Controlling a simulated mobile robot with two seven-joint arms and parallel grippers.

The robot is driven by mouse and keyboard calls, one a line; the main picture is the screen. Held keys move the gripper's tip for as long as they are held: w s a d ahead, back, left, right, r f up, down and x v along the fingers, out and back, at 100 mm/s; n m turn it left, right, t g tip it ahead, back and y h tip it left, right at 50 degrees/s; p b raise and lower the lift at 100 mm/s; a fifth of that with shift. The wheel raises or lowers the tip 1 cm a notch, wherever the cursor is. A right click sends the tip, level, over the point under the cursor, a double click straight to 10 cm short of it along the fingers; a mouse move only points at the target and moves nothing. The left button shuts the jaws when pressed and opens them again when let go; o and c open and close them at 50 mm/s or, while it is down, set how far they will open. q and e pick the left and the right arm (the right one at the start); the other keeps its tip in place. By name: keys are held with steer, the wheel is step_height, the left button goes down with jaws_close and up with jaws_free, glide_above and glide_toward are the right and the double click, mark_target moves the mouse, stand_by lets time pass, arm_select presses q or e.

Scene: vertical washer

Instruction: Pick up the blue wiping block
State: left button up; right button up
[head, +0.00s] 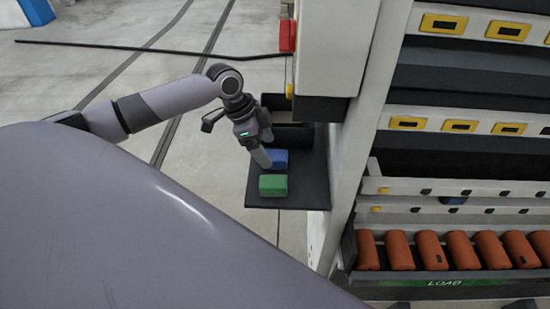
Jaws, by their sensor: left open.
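The blue wiping block (280,159) lies on a dark shelf (305,175) at the side of the machine. A green block (273,186) lies just in front of it on the same shelf. My left gripper (261,160) points down at the left side of the blue block and hides part of it. The gripper is open; whether it touches the block cannot be told. My right gripper is not in view.
A dark open box (290,137) sits behind the blocks. The white machine (360,130) rises right beside the shelf. Open floor (90,70) lies to the left.

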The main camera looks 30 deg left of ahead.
arm_select(q)
steer(key=shift+x, duration=1.1)
steer(key=c, duration=1.2)
steer(key=shift+c, duration=0.2)
steer(key=shift+r, duration=0.1)
step_height(320, 180, up, 10)
steer(key=shift+p, duration=0.3)
steer(key=shift+o, duration=1.2)
